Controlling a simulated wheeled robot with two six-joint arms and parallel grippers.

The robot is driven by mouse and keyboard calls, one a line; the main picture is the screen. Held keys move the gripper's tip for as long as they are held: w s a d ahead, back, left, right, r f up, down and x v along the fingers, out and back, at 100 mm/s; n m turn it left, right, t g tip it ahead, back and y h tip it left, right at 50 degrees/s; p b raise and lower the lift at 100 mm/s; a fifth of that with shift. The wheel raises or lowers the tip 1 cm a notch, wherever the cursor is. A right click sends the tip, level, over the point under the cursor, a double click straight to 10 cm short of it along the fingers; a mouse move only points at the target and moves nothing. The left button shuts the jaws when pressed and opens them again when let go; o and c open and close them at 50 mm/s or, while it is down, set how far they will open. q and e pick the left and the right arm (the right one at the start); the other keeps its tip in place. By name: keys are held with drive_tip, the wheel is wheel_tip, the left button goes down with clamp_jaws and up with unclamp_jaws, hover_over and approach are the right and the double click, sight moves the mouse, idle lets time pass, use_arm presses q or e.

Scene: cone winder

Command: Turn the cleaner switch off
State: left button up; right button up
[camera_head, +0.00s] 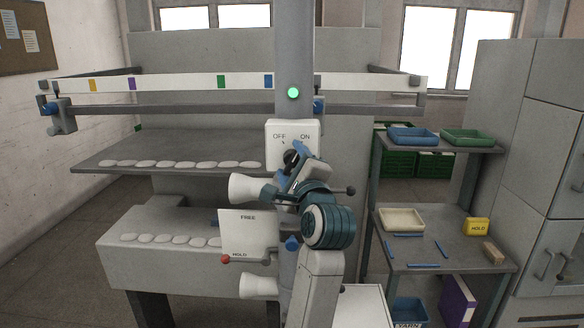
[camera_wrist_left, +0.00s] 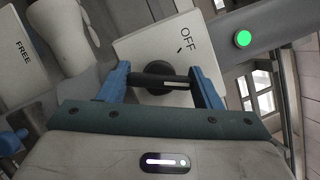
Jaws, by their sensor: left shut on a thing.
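The cleaner switch is a white box (camera_head: 308,131) marked OFF and ON, on the grey column. Its black knob (camera_head: 289,157) is partly hidden by my left gripper (camera_head: 295,152) in the head view. In the left wrist view, the two blue fingers of my left gripper (camera_wrist_left: 161,80) are shut on the ends of the knob's black bar (camera_wrist_left: 150,80). The white mark on the bar points up and to the right of the panel, away from OFF and toward the ON side. The ON label is hidden in the wrist view. My right gripper is not in view.
A green lamp (camera_head: 293,93) is lit above the box. A white cone (camera_head: 250,187) and a FREE/HOLD plate (camera_head: 248,232) with a red-knobbed lever (camera_head: 226,259) sit close below. A shelf rack (camera_head: 440,262) with trays stands to the right.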

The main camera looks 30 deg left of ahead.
use_arm(q)
drive_tip(key=n+b, duration=0.2)
drive_tip(key=b, duration=0.1)
drive_tip(key=n+g+h+b, duration=0.1)
drive_tip(key=n+b, duration=0.1)
drive_tip(key=b, duration=0.2)
drive_tip(key=n+g+b, duration=0.1)
drive_tip(key=n+b, duration=0.2)
drive_tip(key=shift+f+h+b, duration=0.3)
drive_tip(key=shift+h+b, duration=0.1)
drive_tip(key=shift+r+n+h+b, duration=0.1)
drive_tip(key=shift+n+h+b, duration=0.3)
drive_tip(key=shift+n+b, duration=0.35)
drive_tip(key=shift+r+n+g+h+b, duration=0.1)
drive_tip(key=shift+n+g+h+b, duration=0.2)
drive_tip(key=shift+n+b, duration=0.65)
drive_tip(key=shift+b, duration=0.15)
drive_tip(key=o, duration=1)
drive_tip(key=shift+r, duration=0.1)
